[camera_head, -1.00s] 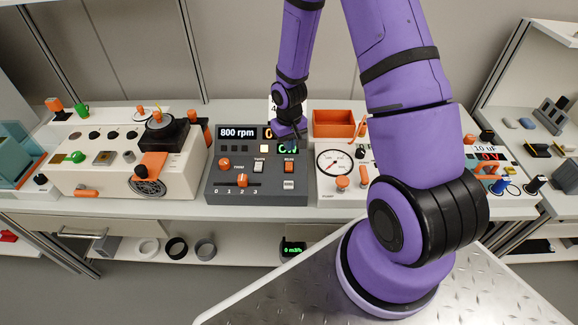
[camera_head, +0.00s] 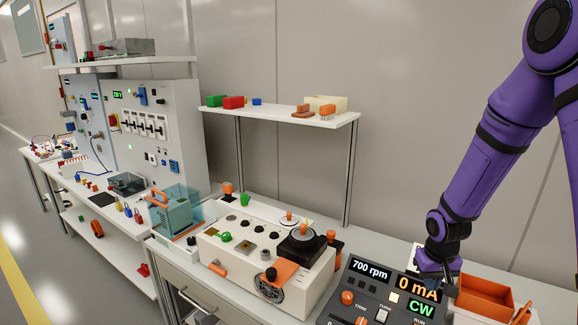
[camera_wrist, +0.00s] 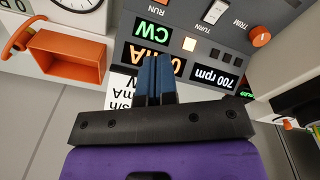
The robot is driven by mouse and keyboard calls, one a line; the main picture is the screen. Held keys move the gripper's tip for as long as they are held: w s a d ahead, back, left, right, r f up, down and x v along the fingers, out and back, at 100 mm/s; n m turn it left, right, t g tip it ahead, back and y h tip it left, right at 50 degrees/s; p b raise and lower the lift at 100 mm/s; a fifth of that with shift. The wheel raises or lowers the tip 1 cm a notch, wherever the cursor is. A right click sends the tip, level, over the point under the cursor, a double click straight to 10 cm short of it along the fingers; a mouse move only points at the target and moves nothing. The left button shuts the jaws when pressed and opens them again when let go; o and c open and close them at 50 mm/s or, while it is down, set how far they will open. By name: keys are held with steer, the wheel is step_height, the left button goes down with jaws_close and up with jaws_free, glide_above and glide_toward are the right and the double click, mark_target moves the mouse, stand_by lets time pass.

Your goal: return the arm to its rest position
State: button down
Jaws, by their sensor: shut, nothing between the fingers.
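My purple arm (camera_head: 487,150) reaches down from the upper right in the head view. My gripper (camera_head: 437,276) is at its lower end, over the back edge of the dark control panel (camera_head: 376,292). The wrist view shows the gripper (camera_wrist: 155,70) with its dark blue fingers together and nothing between them. The fingers overlap part of the panel's orange "0 mA" display in that view. I cannot tell whether they touch the panel. The panel also reads 700 rpm and CW.
An orange bin (camera_head: 484,297) stands right of the panel. A cream control box (camera_head: 262,250) with knobs stands to its left. A shelf (camera_head: 290,113) holds small blocks behind. A tall grey switch cabinet (camera_head: 150,128) stands farther left. The aisle floor (camera_head: 40,255) at left is clear.

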steer(key=s+a+r+t, duration=0.1)
steer(key=s+r, duration=0.3)
steer(key=r, duration=0.7)
steer(key=s+a+r+t, duration=0.1)
steer(key=s+a+r, duration=0.15)
steer(key=r, duration=0.75)
steer(key=s+a+r+t, duration=0.1)
steer(key=s+r, duration=0.5)
steer(key=s, duration=0.2)
steer(key=s+a+r+t, duration=0.1)
steer(key=s+a+r, duration=0.1)
steer(key=s+r, duration=0.3)
steer(key=s, duration=0.4)
steer(key=shift+s+r+n+t, duration=0.25)
steer(key=shift+r+n+t, duration=0.05)
steer(key=shift+r+n, duration=0.1)
